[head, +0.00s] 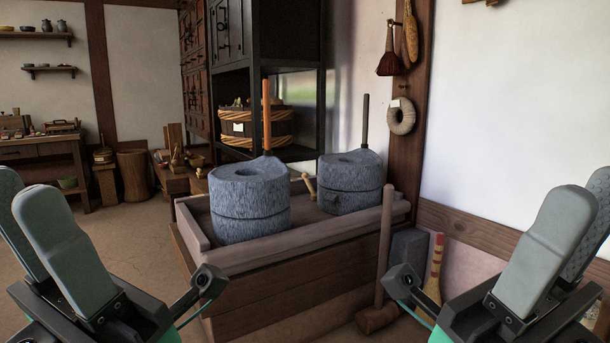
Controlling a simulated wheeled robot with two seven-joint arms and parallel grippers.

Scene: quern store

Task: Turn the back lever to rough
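Two grey stone querns stand in a wooden trough, the front quern (250,205) at left and the back quern (351,183) at right. The front one has an upright orange-brown handle (267,115); the back one has a dark upright handle (365,120). A small pale wooden lever (309,187) sticks up between the stones; I cannot tell what it is joined to. No rough marking is readable. My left gripper (22,190) is at the lower left and my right gripper (584,190) at the lower right. Both are open, empty and apart from the querns.
The trough (310,246) has raised rims. A wooden mallet (382,280) leans on its front right, near a brush (434,270). A dark cabinet (290,30) stands behind. A post (407,140) with a hanging ring (401,117) is close at right. Floor at left is clear.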

